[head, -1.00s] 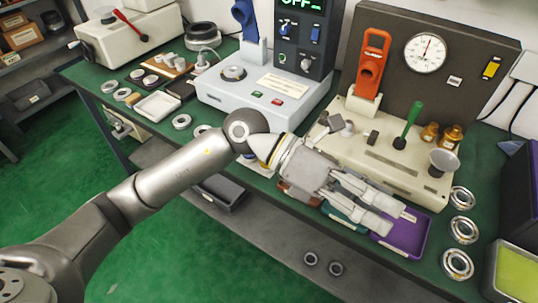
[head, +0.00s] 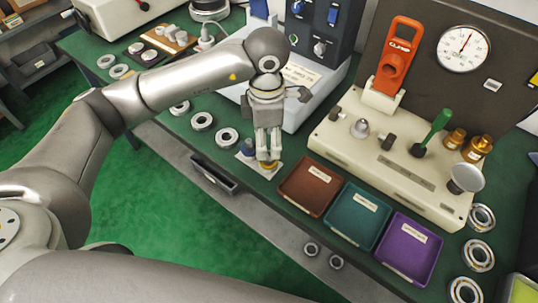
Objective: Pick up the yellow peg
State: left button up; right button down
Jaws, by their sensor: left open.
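The yellow peg (head: 268,167) shows only as a small bit of yellow low at the tips of my left gripper, at the front edge of the green bench. My left gripper (head: 268,157) points down right over it and hides most of it. The gripper is open, with its fingers close together in this view. I cannot tell whether the fingers are around the peg or just above it. A blue peg (head: 246,147) stands just left of the fingers, on a small pale plate (head: 245,164). My right gripper is not in view.
A brown tray (head: 311,187), a teal tray (head: 357,217) and a purple tray (head: 409,249) lie to the right. Behind them is a beige fixture (head: 385,165) with an orange clamp (head: 398,58) and a green lever (head: 432,131). Metal rings (head: 228,138) lie to the left.

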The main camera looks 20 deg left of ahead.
aim_at(269, 153)
pick_arm(q)
jog(key=shift+f, duration=0.5)
jog(key=shift+w+f, duration=0.1)
jog(key=shift+f, duration=0.15)
notch_tip(269, 153, down, 4)
jog(key=shift+d+f+p, duration=0.1)
jog(key=shift+f+p, duration=0.1)
jog(key=shift+p, duration=0.55)
jog(key=shift+w+f, duration=0.1)
jog(key=shift+f, duration=0.15)
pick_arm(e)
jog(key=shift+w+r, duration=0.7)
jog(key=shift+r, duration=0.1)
pick_arm(q)
jog(key=c, duration=0.3)
grip_shut()
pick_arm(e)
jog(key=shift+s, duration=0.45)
